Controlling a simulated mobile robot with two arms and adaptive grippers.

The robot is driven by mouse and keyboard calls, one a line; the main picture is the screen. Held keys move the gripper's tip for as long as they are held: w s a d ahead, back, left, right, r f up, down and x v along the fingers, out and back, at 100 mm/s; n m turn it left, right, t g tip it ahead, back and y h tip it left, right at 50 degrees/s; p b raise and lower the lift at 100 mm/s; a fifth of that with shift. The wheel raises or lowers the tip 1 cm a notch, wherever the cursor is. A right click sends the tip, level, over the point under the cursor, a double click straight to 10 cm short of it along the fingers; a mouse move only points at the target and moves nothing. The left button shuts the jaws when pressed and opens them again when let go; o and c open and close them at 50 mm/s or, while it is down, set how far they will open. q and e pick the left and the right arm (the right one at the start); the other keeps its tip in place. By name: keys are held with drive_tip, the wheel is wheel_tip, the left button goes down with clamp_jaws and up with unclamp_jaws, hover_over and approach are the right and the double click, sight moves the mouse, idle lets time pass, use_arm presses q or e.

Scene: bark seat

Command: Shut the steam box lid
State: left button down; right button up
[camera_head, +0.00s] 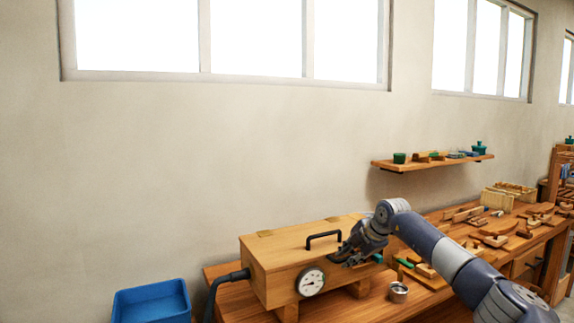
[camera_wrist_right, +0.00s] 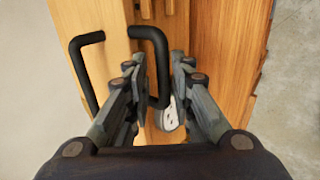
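The wooden steam box (camera_head: 275,277) stands on the bench, with a round dial (camera_head: 311,282) on its front. A black handle (camera_head: 323,238) stands on its flat-looking top. My right gripper (camera_head: 352,253) is at the box's right part and covers some of it. In the right wrist view its fingers (camera_wrist_right: 160,72) are apart, with the bar of a black handle (camera_wrist_right: 150,36) between them. Whether they touch it I cannot tell. A second black handle (camera_wrist_right: 82,62) is to the left there. The lid's exact position is unclear behind my gripper. My left gripper is out of view.
A metal cup (camera_head: 398,293) stands on the bench (camera_head: 345,306) in front of my right arm. Tools and wood pieces (camera_head: 490,235) cover the bench's right side. A blue bin (camera_head: 152,303) is at lower left. A wall shelf (camera_head: 430,164) holds small items above.

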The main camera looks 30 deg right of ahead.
drive_tip(key=p+v, duration=0.2)
drive_tip(key=v, duration=0.5)
idle(0.3)
drive_tip(key=shift+d, duration=0.1)
idle(0.8)
